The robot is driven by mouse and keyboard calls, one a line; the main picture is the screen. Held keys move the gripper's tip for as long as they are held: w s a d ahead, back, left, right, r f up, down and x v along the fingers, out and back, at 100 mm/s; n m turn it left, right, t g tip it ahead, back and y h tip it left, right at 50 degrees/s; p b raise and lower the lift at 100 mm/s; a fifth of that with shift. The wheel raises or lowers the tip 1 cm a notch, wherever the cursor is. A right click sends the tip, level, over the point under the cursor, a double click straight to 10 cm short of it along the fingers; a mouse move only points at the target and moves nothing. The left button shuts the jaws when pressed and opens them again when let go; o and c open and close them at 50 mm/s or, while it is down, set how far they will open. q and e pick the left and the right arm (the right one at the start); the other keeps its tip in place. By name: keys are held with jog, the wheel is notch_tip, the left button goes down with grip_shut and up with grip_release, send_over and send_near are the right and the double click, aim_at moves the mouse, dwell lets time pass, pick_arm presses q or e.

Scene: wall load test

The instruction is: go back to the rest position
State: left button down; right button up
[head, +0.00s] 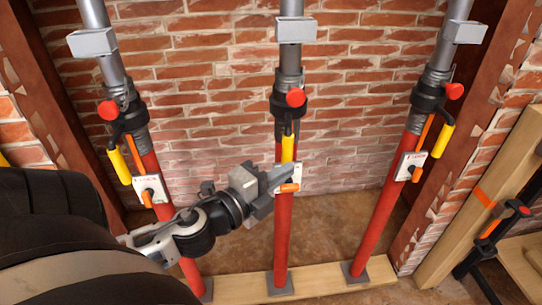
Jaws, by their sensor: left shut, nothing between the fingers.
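My left gripper (279,177) reaches in from the lower left. It is shut with nothing between its fingers. Its tips are beside the white plate (298,171) and the orange lever (289,188) on the middle prop (283,240). I cannot tell whether they touch. The middle prop is a red tube below and grey above, with a red knob (296,97) and a yellow handle (288,148). My right gripper is not in view.
Similar props stand at the left (168,225) and right (383,215), each with a yellow handle and orange lever. Their feet rest on a wooden beam (322,278). A brick wall (210,70) is behind. A wooden frame with a black and orange clamp (505,222) is at right.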

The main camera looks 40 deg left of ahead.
pick_arm(q)
jog(key=s, duration=0.2)
jog(key=shift+s+a+b, duration=0.15)
jog(key=shift+s+b, duration=0.15)
jog(key=shift+s, duration=0.05)
notch_tip(320, 180, down, 12)
jog(key=s+d+n+g+y, duration=0.1)
jog(key=d+n+g, duration=0.25)
jog(key=n, duration=0.55)
jog(key=s+d+f+n+g+h, duration=0.3)
jog(key=d+f+n, duration=0.4)
jog(key=d+f, duration=0.3)
jog(key=shift+s+d+f+g, duration=0.2)
jog(key=shift+s+d+g, duration=0.45)
jog(key=shift+d, duration=0.3)
